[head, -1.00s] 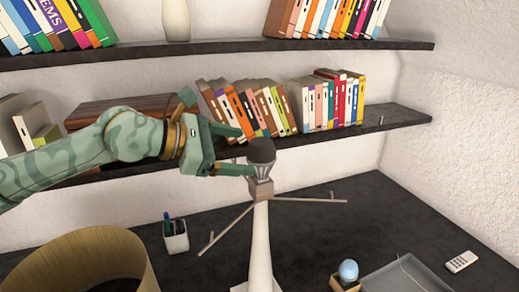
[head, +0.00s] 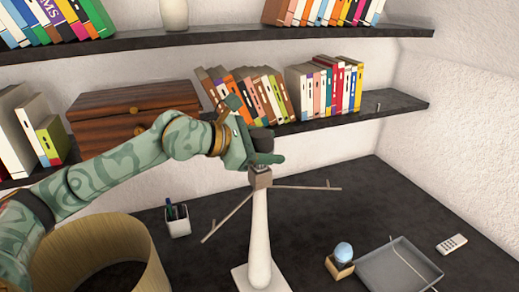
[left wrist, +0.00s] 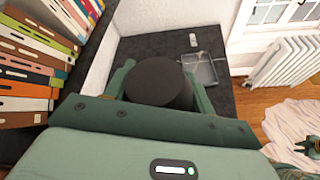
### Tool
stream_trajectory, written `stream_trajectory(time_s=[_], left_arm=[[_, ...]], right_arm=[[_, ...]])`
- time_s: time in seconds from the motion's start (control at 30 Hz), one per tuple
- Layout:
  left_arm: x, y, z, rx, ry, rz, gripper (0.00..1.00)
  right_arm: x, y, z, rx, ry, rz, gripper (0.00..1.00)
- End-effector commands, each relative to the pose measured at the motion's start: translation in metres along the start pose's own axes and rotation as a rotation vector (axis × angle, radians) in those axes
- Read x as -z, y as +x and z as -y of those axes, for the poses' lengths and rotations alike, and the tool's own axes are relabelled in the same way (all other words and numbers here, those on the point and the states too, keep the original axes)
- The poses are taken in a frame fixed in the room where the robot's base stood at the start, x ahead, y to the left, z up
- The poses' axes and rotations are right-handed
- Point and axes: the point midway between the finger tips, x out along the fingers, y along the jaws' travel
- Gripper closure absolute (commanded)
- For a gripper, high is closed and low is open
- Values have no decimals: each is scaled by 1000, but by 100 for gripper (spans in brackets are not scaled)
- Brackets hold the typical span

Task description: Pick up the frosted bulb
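A pale blue-white bulb (head: 343,252), which looks like the frosted one, stands in a small wooden box (head: 340,269) on the dark desk. A dark-topped bulb (head: 262,139) sits at the head of a white lamp stand (head: 259,235). My left gripper (head: 258,134) is at this dark bulb, with one finger on either side; in the left wrist view the dark top (left wrist: 158,82) fills the space between the fingers. I cannot tell whether they press on it. Part of my right gripper (left wrist: 308,146) shows at the right edge of the left wrist view; its finger state is unclear.
Two thin arms extend from the lamp head. A grey tray (head: 400,268) lies beside the wooden box, with a remote (head: 452,244) farther right. A pen cup (head: 177,222) and a large round shade (head: 140,233) stand left. Shelves with books (head: 325,88) run behind.

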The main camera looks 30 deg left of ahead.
Motion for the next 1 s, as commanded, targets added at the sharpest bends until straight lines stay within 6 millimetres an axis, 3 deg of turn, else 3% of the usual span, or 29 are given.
stream_trajectory(time_s=[0.03, 0.07, 0.43, 0.67, 0.93, 1.0], left_arm=[[0, 0, 0, 0, 0, 0, 61], [0, 0, 0, 0, 0, 0, 68], [-3, -1, -1, 0, 0, 0, 68], [-29, -12, -12, -3, 4, 5, 68], [-76, -78, -4, -5, 6, 2, 68], [-76, -96, 7, -4, 6, -4, 68]], right_arm=[[0, 0, 0, 0, 0, 0, 75], [0, 0, 0, 0, 0, 0, 75], [-2, 1, -4, -5, -2, 2, 75], [-3, 8, -4, -5, -2, 4, 75], [-5, 16, -3, -4, -1, 6, 75], [-7, 26, -2, -3, -1, 9, 75]])
